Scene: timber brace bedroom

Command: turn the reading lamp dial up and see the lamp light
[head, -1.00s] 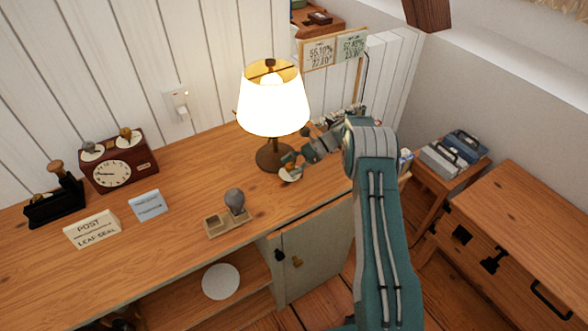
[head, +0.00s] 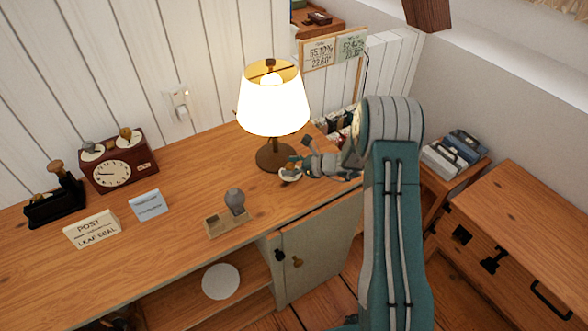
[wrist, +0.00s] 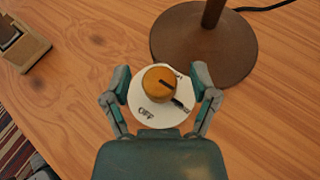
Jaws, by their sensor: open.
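The reading lamp (head: 273,105) stands on the desk with its shade glowing bright. Its round brown base (wrist: 205,48) is just beyond the dial in the wrist view. The dial is an orange knob (wrist: 160,83) on a white disc (wrist: 152,113) marked OFF at its lower left. A dark line on the knob points to the lower right. My gripper (wrist: 162,76) is open, with one finger on each side of the knob; I cannot tell whether they touch it. In the head view my gripper (head: 297,166) is in front of the lamp base and partly hides the dial.
A wooden tray with a grey knob (head: 235,202) sits left of my gripper. Books (head: 342,122) stand behind my arm.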

